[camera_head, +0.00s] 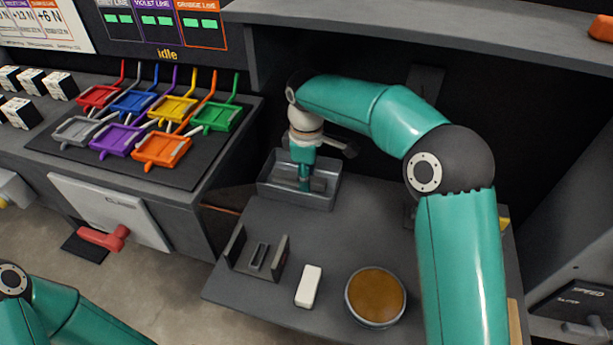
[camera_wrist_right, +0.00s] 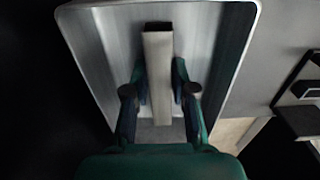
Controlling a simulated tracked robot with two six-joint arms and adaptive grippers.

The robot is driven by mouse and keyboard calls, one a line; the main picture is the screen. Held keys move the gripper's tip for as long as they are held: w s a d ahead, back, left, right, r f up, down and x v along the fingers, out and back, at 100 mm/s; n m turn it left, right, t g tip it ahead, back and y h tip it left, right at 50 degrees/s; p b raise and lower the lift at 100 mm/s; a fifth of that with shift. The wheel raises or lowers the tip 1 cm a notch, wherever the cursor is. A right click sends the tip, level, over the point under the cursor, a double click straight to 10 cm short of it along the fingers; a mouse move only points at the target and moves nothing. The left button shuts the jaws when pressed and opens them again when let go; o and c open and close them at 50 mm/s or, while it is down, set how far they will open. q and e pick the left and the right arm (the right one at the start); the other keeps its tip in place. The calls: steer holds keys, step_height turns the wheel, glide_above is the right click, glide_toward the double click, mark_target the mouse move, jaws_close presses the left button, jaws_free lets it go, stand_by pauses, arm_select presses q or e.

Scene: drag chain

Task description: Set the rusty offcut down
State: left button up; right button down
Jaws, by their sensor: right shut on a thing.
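The offcut (camera_wrist_right: 158,75) is a straight bar, pale grey-brown with a dark far end; little rust colour shows. My right gripper (camera_wrist_right: 160,88) is shut on it, one finger on each side. In the head view my right gripper (camera_head: 304,184) points down inside the open grey metal tray (camera_head: 280,198) at the back of the bench. The tray's walls and floor surround the bar in the wrist view. I cannot tell whether the bar touches the floor. My left arm shows at the lower left, but its gripper is out of view.
On the bench in front of the tray are a dark slotted holder (camera_head: 257,256), a white block (camera_head: 309,286) and a round dish with brown contents (camera_head: 375,297). Coloured trays (camera_head: 118,139) stand on the left counter. A shelf (camera_head: 420,22) overhangs the back.

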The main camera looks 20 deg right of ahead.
steer(key=shift+f, duration=0.1)
steer(key=c, duration=1)
jaws_free()
steer(key=shift+o, duration=0.2)
steer(key=shift+r+p, duration=0.75)
steer(key=shift+r, duration=3.15)
